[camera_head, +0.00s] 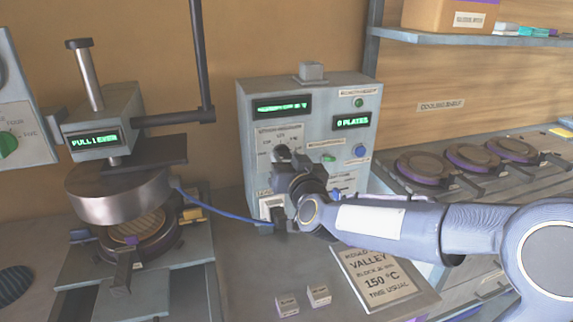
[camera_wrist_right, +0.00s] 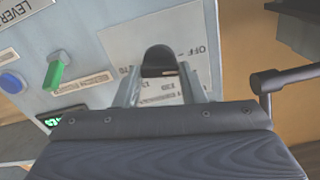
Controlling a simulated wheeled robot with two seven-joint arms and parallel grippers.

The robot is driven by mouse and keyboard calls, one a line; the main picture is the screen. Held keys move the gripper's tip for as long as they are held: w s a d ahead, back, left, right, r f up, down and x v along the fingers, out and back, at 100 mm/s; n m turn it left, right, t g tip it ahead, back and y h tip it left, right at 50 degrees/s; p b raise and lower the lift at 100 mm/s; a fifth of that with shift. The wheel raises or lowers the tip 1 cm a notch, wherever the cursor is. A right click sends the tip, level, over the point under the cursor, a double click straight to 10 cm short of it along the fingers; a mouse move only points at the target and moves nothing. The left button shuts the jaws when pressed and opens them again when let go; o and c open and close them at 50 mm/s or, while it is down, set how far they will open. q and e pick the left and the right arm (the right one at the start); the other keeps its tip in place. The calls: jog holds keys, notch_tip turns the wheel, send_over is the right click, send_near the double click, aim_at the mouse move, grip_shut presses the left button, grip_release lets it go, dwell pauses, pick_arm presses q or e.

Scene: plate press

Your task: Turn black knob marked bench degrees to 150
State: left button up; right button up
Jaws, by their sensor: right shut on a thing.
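The black knob (camera_wrist_right: 158,60) sits on a white dial label on the front of a grey control box (camera_head: 310,110). My right gripper (camera_wrist_right: 158,82) is shut on the knob, with one finger on each side of it in the wrist view. In the head view my right gripper (camera_head: 284,160) reaches the box front from the right and hides much of the dial. The dial label shows OFF at its right in the wrist view; its other marks are hard to read. My left gripper is not in view.
A green switch (camera_wrist_right: 54,72) and a blue button (camera_wrist_right: 12,82) sit beside the dial. A press (camera_head: 125,195) stands at left, joined by a blue cable (camera_head: 215,212). A card (camera_head: 385,275) reading 150 °C and two small blocks (camera_head: 302,300) lie in front. Plates (camera_head: 425,166) sit at right.

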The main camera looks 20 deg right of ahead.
jog(key=m+b, duration=0.2)
jog(key=shift+f+m, duration=0.2)
jog(key=shift+m, duration=0.2)
jog(key=m+b, duration=0.2)
jog(key=m, duration=0.1)
jog(key=shift+d+m, duration=0.1)
jog(key=shift+m, duration=0.3)
jog(key=m+b, duration=0.2)
jog(key=m, duration=0.1)
jog(key=m+b, duration=0.2)
jog(key=m, duration=0.2)
jog(key=m+b, duration=0.3)
jog(key=m, duration=0.2)
jog(key=shift+f+m, duration=0.15)
jog(key=shift+m, duration=0.15)
jog(key=m+b, duration=0.2)
jog(key=m, duration=0.3)
jog(key=shift+m, duration=0.3)
